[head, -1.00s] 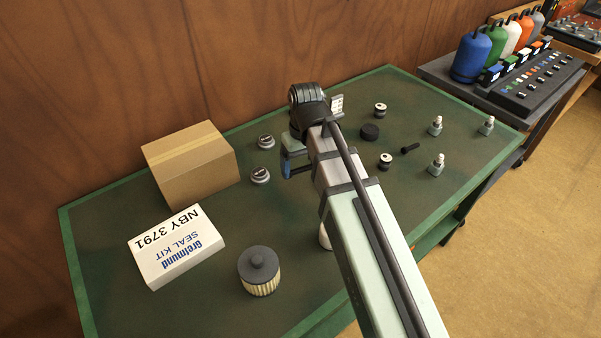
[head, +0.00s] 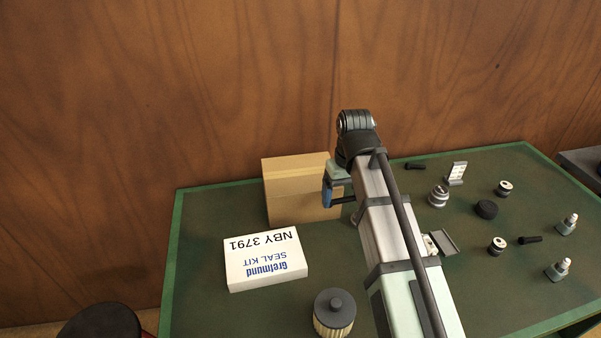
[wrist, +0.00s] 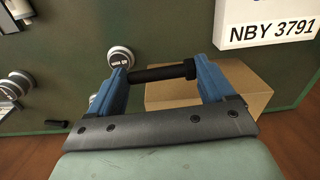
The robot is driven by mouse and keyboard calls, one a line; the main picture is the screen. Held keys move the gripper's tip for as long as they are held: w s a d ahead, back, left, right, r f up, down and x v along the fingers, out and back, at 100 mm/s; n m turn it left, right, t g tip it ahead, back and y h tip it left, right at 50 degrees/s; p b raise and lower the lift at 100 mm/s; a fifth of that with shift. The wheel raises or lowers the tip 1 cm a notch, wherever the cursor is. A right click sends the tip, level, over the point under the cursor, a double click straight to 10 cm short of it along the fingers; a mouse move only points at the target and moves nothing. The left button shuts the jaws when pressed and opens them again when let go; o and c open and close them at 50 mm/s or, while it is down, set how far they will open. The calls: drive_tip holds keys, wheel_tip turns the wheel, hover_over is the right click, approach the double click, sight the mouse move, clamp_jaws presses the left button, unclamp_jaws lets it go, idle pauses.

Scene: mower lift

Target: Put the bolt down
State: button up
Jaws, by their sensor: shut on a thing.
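My gripper (wrist: 164,75) has blue fingers and is shut on a black bolt (wrist: 163,72), which lies lengthwise across the gap between the fingertips. In the head view my gripper (head: 338,190) is at the right edge of the cardboard box, with the dark bolt (head: 346,199) showing partly beside a blue finger. The gripper seems to be above the green table (head: 200,275); its exact height is hard to judge. Another black bolt (head: 415,165) lies at the back of the table, and one more (head: 530,239) lies at the right.
A cardboard box (head: 295,195) stands close to the gripper. A white seal kit box (head: 265,262) and a filter (head: 334,312) are at the front left. A silver cap (wrist: 121,58) is by the left finger. Black and silver parts (head: 487,209) occupy the right side.

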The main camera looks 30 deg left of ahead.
drive_tip(key=w+a+r+n, duration=0.1)
drive_tip(key=a+r, duration=0.2)
drive_tip(key=a, duration=0.4)
drive_tip(key=a+r+n, duration=0.1)
drive_tip(key=a+r, duration=0.2)
drive_tip(key=a, duration=0.5)
wheel_tip(320, 180, up, 3)
drive_tip(key=m, duration=0.3)
hover_over(288, 167)
drive_tip(key=shift+f, duration=4.65)
drive_tip(key=shift+f, duration=0.1)
drive_tip(key=o, duration=1)
drive_tip(key=shift+c, duration=0.2)
wheel_tip(288, 167, up, 12)
